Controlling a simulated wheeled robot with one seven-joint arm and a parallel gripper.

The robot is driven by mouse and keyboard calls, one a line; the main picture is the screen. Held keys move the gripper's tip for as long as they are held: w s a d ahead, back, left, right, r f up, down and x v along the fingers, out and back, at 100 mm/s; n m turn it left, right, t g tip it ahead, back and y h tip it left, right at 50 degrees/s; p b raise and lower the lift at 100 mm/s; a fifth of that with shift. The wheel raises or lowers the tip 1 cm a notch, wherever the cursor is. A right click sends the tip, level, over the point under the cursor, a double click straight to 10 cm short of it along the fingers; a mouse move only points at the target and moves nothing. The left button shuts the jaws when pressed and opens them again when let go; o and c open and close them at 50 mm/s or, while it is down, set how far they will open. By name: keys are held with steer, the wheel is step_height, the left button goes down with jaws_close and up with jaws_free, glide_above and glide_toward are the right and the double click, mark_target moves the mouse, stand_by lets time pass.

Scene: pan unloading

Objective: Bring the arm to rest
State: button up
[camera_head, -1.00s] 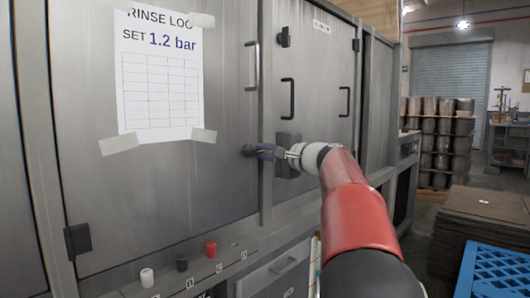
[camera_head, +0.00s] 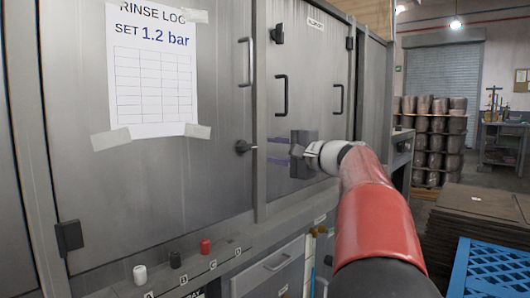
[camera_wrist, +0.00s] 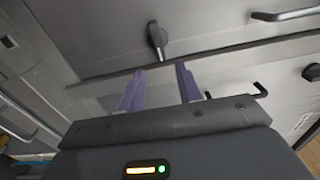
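My gripper (camera_head: 275,151) is in front of the grey metal cabinet, near the edge between the wide left door (camera_head: 190,190) and the narrower right door (camera_head: 312,60). Its two purple fingers are spread with nothing between them. They also show apart in the wrist view (camera_wrist: 160,88). A dark turn latch (camera_head: 243,147) on the left door is just left of the fingertips, with a visible gap. The same latch appears beyond the fingers in the wrist view (camera_wrist: 157,38). My red and white arm reaches in from the lower right.
Bar handles (camera_head: 281,96) stick out from the doors. A ledge below carries white (camera_head: 140,275), black (camera_head: 175,260) and red (camera_head: 205,247) knobs. A stack of brown sheets (camera_head: 475,225) and a blue crate (camera_head: 490,270) stand at right. Stacked pots (camera_head: 430,140) are farther back.

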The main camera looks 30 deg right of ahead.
steer(key=shift+v, duration=0.8)
steer(key=s+a+f+n+g+h+p, duration=0.1)
steer(key=s+a+f+n+g, duration=0.3)
steer(key=a+f, duration=0.45)
steer(key=s+a+f+n+g+p, duration=0.15)
steer(key=s+a+f+g, duration=0.35)
steer(key=a, duration=0.6)
steer(key=s+a+f+n+g+h, duration=0.2)
steer(key=s+f+n+h, duration=0.3)
steer(key=s+f, duration=1.2)
steer(key=s+a+n, duration=0.1)
steer(key=s+n, duration=0.1)
steer(key=n, duration=0.1)
steer(key=shift+n+p, duration=0.35)
steer(key=shift+a+r, duration=0.1)
steer(key=shift+c, duration=0.3)
